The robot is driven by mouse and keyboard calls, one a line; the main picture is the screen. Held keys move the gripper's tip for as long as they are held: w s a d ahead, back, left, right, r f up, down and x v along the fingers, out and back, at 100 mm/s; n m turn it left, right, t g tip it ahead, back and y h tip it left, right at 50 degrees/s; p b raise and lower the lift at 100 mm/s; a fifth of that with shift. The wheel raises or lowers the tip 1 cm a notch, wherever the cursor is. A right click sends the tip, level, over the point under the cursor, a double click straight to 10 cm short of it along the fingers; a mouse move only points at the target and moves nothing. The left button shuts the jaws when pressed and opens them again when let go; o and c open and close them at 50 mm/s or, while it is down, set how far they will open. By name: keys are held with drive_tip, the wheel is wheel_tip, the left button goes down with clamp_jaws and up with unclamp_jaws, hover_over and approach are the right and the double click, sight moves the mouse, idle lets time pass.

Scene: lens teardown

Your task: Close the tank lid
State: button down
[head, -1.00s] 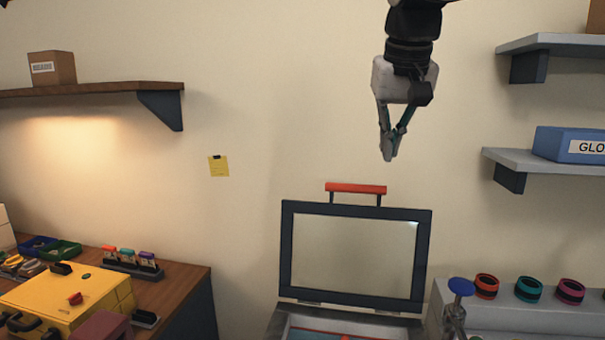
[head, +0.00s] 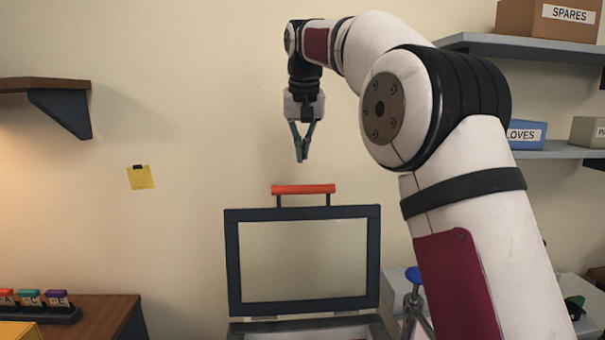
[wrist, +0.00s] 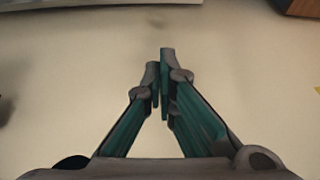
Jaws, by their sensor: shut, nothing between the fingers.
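The tank lid (head: 232,262) stands upright and open in the head view, a dark frame around a clear pane. A red handle bar (head: 303,189) is on its top edge. The tank (head: 245,329) is below the lid, and only its top rim shows at the bottom of the picture. My gripper (head: 301,157) is shut and empty, pointing down, a little above the red handle and apart from it. In the wrist view my gripper (wrist: 160,60) shows its fingertips together with nothing between them; the lid cannot be made out there.
A wooden bench (head: 95,318) is at the lower left. A blue knob (head: 413,274) stands right of the lid. Shelves with a spares box (head: 545,20) are at the right, partly behind my arm.

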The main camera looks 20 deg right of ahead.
drive_tip(key=shift+s+a+f+p, duration=0.1)
drive_tip(key=shift+s+f+p, duration=0.3)
drive_tip(key=shift+f, duration=0.5)
drive_tip(key=shift+s+a+f+p, duration=0.1)
drive_tip(key=shift+s+f+p, duration=0.25)
drive_tip(key=shift+f, duration=0.5)
drive_tip(key=shift+s+f+p, duration=0.3)
drive_tip(key=shift+f+p, duration=0.1)
drive_tip(key=shift+f, duration=0.5)
